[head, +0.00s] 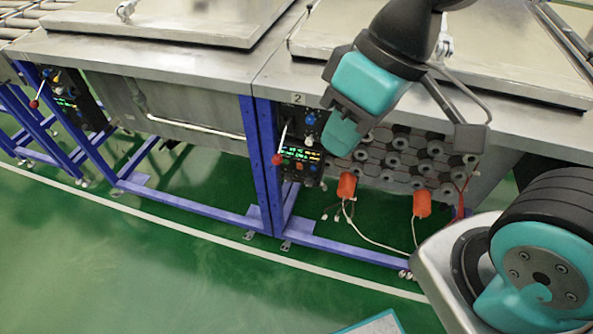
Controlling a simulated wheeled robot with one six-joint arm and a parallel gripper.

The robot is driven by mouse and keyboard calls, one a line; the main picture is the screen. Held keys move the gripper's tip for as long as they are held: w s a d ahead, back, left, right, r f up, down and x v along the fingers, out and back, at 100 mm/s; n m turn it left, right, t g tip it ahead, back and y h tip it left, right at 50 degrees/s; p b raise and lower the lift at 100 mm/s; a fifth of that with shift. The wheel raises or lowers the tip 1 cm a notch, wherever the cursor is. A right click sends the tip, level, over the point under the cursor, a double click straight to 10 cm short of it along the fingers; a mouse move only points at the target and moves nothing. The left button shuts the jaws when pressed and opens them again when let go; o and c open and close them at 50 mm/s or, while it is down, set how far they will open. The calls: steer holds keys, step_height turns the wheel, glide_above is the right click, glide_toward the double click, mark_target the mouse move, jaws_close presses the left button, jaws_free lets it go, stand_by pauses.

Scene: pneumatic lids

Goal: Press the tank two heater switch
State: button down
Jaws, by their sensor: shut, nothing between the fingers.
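The tank two control panel (299,148) is a black box below the tank rim, under a plate (299,99) marked 2. It carries small knobs, among them a blue one (310,120), a lever with a red ball (277,160) and lit green displays (300,154). Which control is the heater switch I cannot tell at this size. My gripper (341,137) is shut and empty, pointing down just right of the panel's knobs. It overlaps the panel's right edge in the view; whether it touches anything I cannot tell.
A neighbouring tank to the left has a similar panel (68,97) with a red-ball lever. Orange plugs (347,186) with white cables hang below tank two. Blue frame legs (268,165) stand left of its panel. The green floor (180,270) in front is clear.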

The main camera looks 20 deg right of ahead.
steer(key=w+d+f+n+t+h+b, duration=0.1)
steer(key=w+f+b, duration=0.4)
steer(key=f, duration=0.6)
steer(key=w+d+f+t+h+b, duration=0.1)
steer(key=w+f+t+b, duration=0.2)
steer(key=w+f+b, duration=0.3)
steer(key=w+d+f+n+t+h+b, duration=0.1)
steer(key=w+f+t+b, duration=0.2)
steer(key=f, duration=1.3)
steer(key=w+b, duration=0.2)
steer(key=w, duration=0.3)
steer(key=shift+w+f+n+h, duration=0.3)
steer(key=shift+w+f+h, duration=0.05)
steer(key=shift+f+h, duration=0.05)
steer(key=shift+d, duration=0.1)
steer(key=b, duration=0.2)
glide_toward(299, 168)
steer(key=shift+a+x, duration=0.2)
steer(key=shift+x, duration=0.85)
steer(key=shift+a+x, duration=0.15)
steer(key=shift+x, duration=0.9)
steer(key=shift+a+x, duration=0.2)
steer(key=shift+x, duration=0.9)
steer(key=shift+s, duration=0.1)
